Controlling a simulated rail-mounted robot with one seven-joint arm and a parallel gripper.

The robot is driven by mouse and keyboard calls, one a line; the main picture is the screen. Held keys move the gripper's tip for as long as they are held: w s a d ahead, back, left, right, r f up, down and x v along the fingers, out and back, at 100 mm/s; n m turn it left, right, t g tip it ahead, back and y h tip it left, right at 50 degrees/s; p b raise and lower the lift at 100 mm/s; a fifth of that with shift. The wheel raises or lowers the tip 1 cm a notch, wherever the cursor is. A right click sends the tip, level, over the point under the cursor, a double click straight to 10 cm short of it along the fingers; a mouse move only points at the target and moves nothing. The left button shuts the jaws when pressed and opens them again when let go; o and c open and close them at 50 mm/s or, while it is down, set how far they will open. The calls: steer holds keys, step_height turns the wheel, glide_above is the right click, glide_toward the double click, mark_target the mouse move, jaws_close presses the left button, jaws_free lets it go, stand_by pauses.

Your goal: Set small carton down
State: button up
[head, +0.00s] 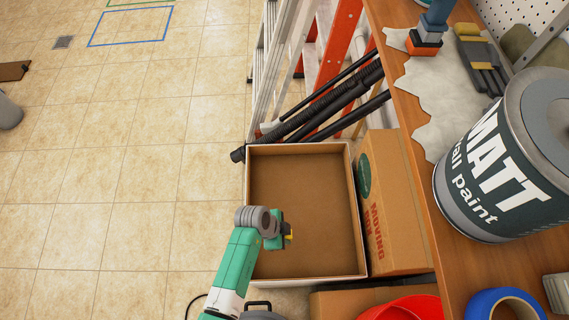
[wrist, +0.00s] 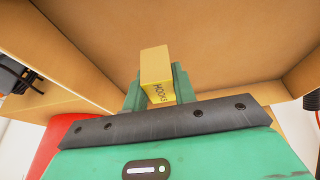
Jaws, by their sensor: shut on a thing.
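The small carton is a yellow-tan block marked HOOKS (wrist: 156,68) in the wrist view; in the head view only a small yellow bit of it (head: 288,229) shows. My gripper (wrist: 157,90) is shut on it, with a green finger on each side. In the head view my gripper (head: 281,235) is over the lower part of a large open box (head: 352,215) with pale rims and a bare brown floor. The box's inside also shows around the carton in the wrist view (wrist: 235,45). I cannot tell how high the carton is above the box floor.
A closed moving box (head: 393,205) stands right of the open box. Black hoses (head: 325,112) and ladders (head: 325,45) are behind it. The wooden bench (head: 395,75) at right holds a paint can (head: 515,150). A red container (head: 405,308) is at the bottom.

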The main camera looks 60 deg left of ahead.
steer(key=shift+w+f+b, duration=0.1)
steer(key=shift+f+b, duration=0.35)
steer(key=shift+f, duration=0.05)
steer(key=o, duration=1)
steer(key=p+v, duration=0.5)
steer(key=v, duration=0.8)
steer(key=shift+w+d+r+p, duration=0.1)
steer(key=shift+r+p, duration=0.1)
steer(key=shift+p, duration=0.2)
